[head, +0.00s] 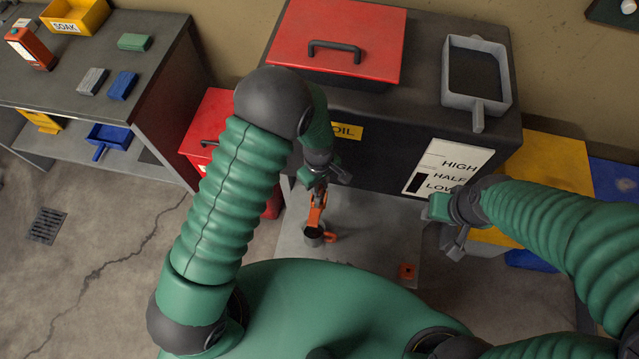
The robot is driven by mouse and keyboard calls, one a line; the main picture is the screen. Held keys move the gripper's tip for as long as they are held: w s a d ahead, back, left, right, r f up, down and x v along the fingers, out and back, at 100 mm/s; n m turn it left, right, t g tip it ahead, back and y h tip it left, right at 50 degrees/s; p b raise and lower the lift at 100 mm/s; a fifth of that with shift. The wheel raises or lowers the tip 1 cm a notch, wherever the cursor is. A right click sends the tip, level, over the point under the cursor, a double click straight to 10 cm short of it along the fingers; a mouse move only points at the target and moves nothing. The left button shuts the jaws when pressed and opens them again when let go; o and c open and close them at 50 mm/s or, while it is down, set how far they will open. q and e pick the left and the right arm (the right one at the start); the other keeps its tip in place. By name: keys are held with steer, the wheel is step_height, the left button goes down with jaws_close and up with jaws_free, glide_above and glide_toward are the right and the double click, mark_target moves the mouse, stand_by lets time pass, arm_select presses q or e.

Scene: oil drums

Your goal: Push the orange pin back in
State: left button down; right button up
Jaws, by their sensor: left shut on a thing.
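My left gripper (320,184) points down in front of the dark oil cabinet and is shut on the upper end of an orange piece (315,213). This piece stands above a small grey round cup or fitting (313,238), with an orange loop (331,237) beside it. I cannot tell which orange part is the pin, or how deep it sits. A small orange square with a dark centre (408,272) lies on the grey plate (365,235) to the right. My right gripper (443,226) is open and empty, in front of the cabinet's right side.
The dark cabinet (375,120) carries a red lid (345,20) and a grey tray with a handle (478,95). A level label (447,167) is on its front. A red bin (205,130) is at left. A workbench (110,60) stands farther left.

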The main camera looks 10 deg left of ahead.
arm_select(q)
steer(key=shift+f+b, duration=0.7)
steer(key=shift+f, duration=0.45)
stand_by(0.4)
steer(key=c, duration=1.2)
jaws_free()
step_height(320, 180, up, 17)
steer(key=s+a+r+m+t, duration=0.1)
steer(key=s+a+m, duration=0.2)
steer(key=s+a+r+m, duration=0.1)
steer(key=s+a+m, duration=0.2)
steer(key=a, duration=0.1)
steer(key=s+a+r+m+t, duration=0.1)
steer(key=s+a+m, duration=0.2)
steer(key=m, duration=0.1)
steer(key=shift+s+a+r+t+p, duration=0.2)
steer(key=shift+s+r+t+p, duration=0.1)
steer(key=shift+s+p, duration=0.1)
